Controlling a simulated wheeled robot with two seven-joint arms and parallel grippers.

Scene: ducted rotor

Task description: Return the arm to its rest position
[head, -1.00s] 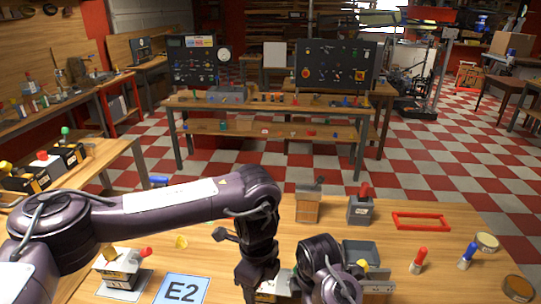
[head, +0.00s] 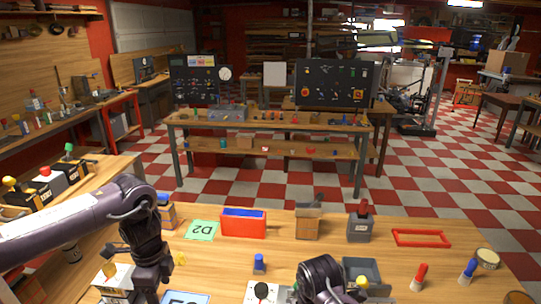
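My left arm comes in from the left and bends down at the wrist. Its dark gripper (head: 150,284) points down over the left part of the wooden table (head: 440,222), beside a white box with a yellow knob (head: 116,278). Its fingertips are too dark and small to show whether they are open or shut, and I see nothing clearly held in them. My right arm (head: 322,276) shows only as a dark curved part at the bottom centre. Its fingertips cannot be made out.
A green D2 card (head: 201,230), a red bin with blue inside (head: 243,222), a wooden box (head: 308,222), a grey box with a red knob (head: 360,225) and a red frame (head: 421,238) line the far side. A blue-topped piece (head: 259,263) stands mid-table.

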